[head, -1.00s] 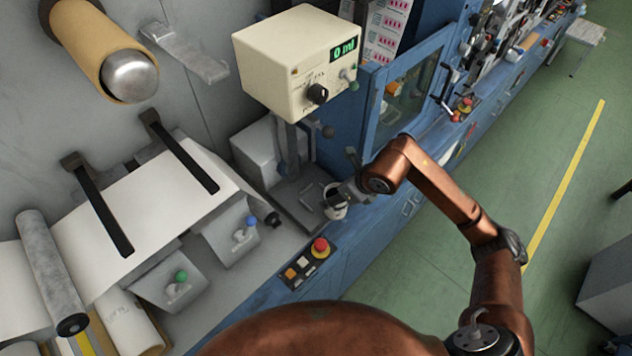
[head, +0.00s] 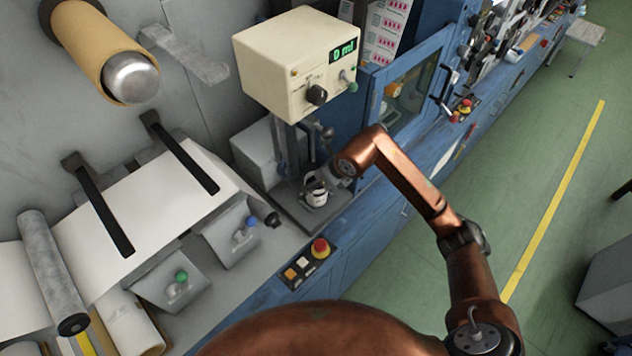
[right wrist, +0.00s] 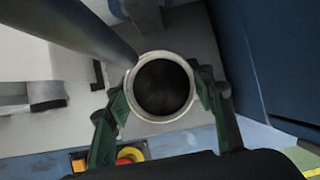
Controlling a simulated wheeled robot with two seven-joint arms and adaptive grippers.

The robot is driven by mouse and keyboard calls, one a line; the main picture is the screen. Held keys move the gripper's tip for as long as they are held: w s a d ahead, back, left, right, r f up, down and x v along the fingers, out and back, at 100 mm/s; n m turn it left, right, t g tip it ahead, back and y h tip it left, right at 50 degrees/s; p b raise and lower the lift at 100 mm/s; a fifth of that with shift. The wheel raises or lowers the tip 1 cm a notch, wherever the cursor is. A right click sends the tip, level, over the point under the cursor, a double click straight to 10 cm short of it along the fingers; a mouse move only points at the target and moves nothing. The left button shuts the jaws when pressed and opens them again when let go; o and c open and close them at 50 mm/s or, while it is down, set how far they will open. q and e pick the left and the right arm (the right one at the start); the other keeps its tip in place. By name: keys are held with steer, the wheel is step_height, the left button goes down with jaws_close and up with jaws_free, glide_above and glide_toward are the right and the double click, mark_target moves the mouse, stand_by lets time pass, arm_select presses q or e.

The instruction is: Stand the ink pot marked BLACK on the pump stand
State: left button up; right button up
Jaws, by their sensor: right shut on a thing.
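A white ink pot (head: 317,196) with dark contents is at the pump stand (head: 300,214), below the cream pump head that reads 0 ml. The lettering on the pot is too small to read. My right gripper (head: 325,180) is shut on the pot. In the right wrist view, the pot's open round rim (right wrist: 137,106) shows from above between the two green fingers of my right gripper (right wrist: 163,100). The pot looks upright over the stand's grey plate; I cannot tell whether its bottom touches. My left gripper is not in view.
The pump head (head: 297,62) overhangs the plate on a grey post. A control panel with a red button (head: 320,246) is in front. A blue cabinet (head: 395,95) stands to the right, and paper rollers (head: 50,270) lie left.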

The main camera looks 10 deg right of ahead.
steer(key=o, duration=1.5)
steer(key=shift+c, duration=0.2)
steer(key=shift+s+d+r, duration=0.15)
steer(key=shift+r, duration=0.3)
steer(key=s+d+r, duration=0.1)
steer(key=s+d, duration=0.6)
steer(key=s, duration=0.4)
steer(key=shift+r+b, duration=0.4)
